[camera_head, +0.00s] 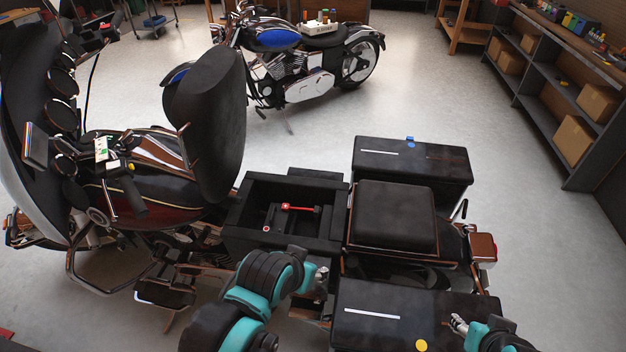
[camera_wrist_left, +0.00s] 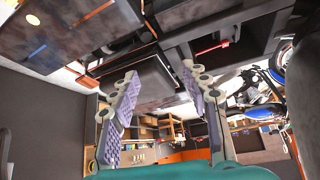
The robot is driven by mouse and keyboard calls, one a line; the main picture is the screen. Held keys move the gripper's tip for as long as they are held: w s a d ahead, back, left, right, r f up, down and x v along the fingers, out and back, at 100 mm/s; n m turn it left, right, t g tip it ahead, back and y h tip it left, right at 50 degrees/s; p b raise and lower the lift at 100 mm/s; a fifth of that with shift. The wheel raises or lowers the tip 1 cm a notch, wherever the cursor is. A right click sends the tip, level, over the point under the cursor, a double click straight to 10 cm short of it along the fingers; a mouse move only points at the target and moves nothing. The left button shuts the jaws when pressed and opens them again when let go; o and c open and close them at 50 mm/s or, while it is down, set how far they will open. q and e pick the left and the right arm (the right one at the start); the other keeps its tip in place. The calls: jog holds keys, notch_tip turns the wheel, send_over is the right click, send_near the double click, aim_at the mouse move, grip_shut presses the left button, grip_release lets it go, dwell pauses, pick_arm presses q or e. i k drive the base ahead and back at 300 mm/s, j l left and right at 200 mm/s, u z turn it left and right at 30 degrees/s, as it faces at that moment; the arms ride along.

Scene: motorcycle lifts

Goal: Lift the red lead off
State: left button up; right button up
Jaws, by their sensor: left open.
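The red lead (camera_head: 300,208) lies across the inside of the open black compartment (camera_head: 236,222) of the near motorcycle, under its raised seat. It also shows in the left wrist view (camera_wrist_left: 222,45), beyond my gripper's fingers at the upper right. A small round red spot (camera_head: 266,229) sits at the compartment's near left. My left gripper (camera_head: 320,283) is near the compartment's lower right corner, apart from the lead. In the left wrist view its two fingers (camera_wrist_left: 160,70) are spread with nothing between them.
The raised seat (camera_head: 210,120) stands at the compartment's left. A black rear seat (camera_head: 392,215) and two panniers, far (camera_head: 412,172) and near (camera_head: 400,335), lie to its right. A blue motorcycle (camera_head: 300,70) stands behind. Shelves (camera_head: 560,85) line the right wall.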

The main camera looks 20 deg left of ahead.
aim_at(286, 206)
jog(key=k+j+z, duration=0.2)
jog(key=j, duration=0.2)
jog(key=j+z, duration=0.2)
jog(key=j, duration=0.2)
jog(key=k+j+z, duration=0.2)
jog(key=j, duration=0.2)
jog(key=i, duration=0.05)
